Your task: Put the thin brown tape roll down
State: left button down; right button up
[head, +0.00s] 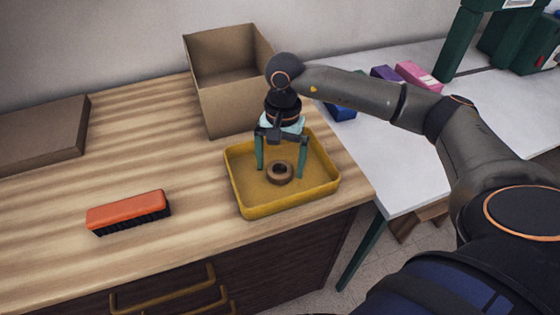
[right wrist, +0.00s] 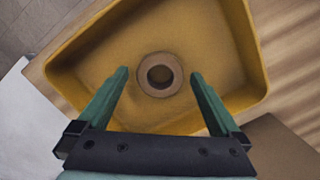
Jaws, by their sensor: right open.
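The thin brown tape roll (head: 280,173) lies flat in the yellow tray (head: 263,211). In the right wrist view the tape roll (right wrist: 160,75) shows from above with its round hole, near the middle of the tray floor. My right gripper (head: 281,173) points down over the tray. Its two green fingers are spread wide on either side of the roll, with gaps between them and it. It is open and empty. The right wrist view also shows the open fingers (right wrist: 159,75). My left gripper is not in view.
An open cardboard box (head: 240,100) stands behind the tray, and a flat cardboard box (head: 40,137) lies at the left. An orange brush (head: 128,211) with dark bristles lies left of the tray. A white table (head: 385,150) with small boxes adjoins at right. Wood between brush and tray is clear.

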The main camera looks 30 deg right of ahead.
aim_at(282, 163)
notch_tip(282, 163, up, 12)
jog(key=w+d, duration=0.1)
jog(key=shift+f, duration=0.1)
dwell(0.4)
